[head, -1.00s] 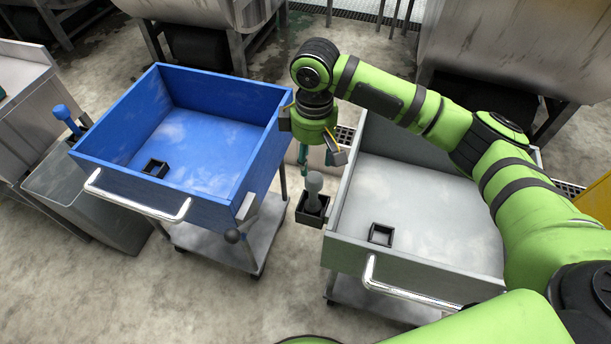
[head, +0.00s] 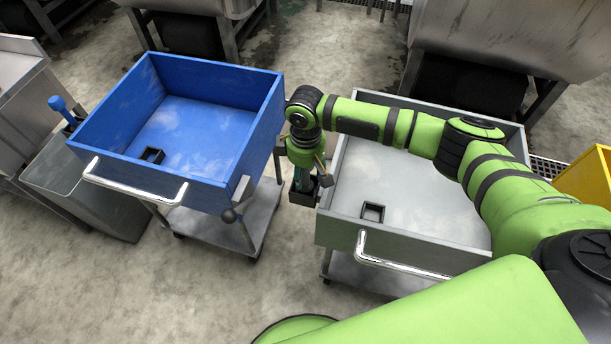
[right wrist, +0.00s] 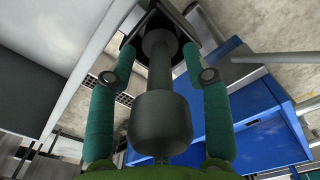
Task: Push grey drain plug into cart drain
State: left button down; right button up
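The grey drain plug (right wrist: 160,122) stands in a small black holder (head: 302,196) on the left outer side of the grey cart (head: 345,232). My right gripper (head: 304,180) is down over the holder and hides the plug in the head view. In the right wrist view, the teal fingers of my right gripper (right wrist: 160,58) are open, one on each side of the plug, with gaps beside its thick knob. The grey cart's drain (head: 373,212) is a dark square collar on the tray floor near the handle, and it looks empty. My left gripper is out of view.
A blue cart (head: 190,190) with its own square drain (head: 152,156) stands to the left. A blue plug (head: 62,108) is beyond its left side. A narrow gap separates the carts. The grey tray floor around the drain is clear.

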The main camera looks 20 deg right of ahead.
grip_shut()
jog(key=shift+r, duration=0.15)
